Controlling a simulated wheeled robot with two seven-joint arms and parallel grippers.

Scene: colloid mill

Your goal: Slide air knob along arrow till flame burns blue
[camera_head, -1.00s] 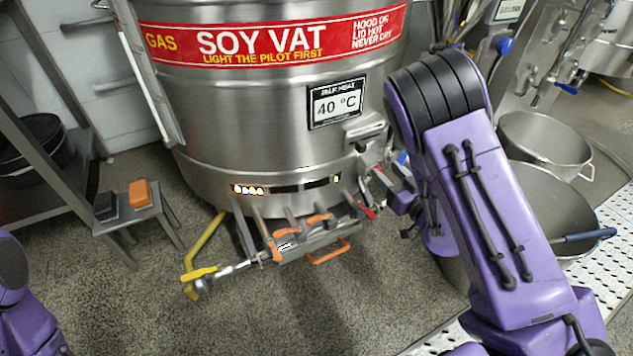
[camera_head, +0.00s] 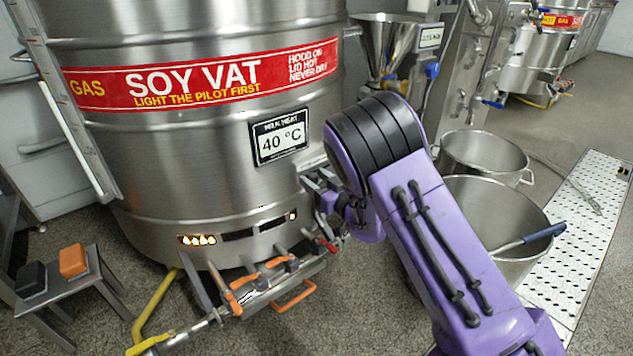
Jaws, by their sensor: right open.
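The soy vat (camera_head: 210,135) stands at the left and middle. Yellow-orange flames (camera_head: 197,240) show in the left part of its low window slot, and a small glow (camera_head: 292,216) shows at the slot's right end. Below is the burner front with orange levers (camera_head: 245,281) and a small white marked label (camera_head: 247,296). I cannot tell for sure which part is the air knob, and no arrow is readable. My right gripper (camera_head: 322,193) is open beside the vat's lower right side, above a red lever (camera_head: 331,247). My forearm and the fittings partly hide it. My left gripper is out of view.
An orange bar handle (camera_head: 293,297) sticks out below the burner front. A yellow gas pipe (camera_head: 155,305) runs at lower left, beside a small stand (camera_head: 65,293) with orange and black blocks. Steel pots (camera_head: 483,160) stand right of my arm. Floor before the burner is clear.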

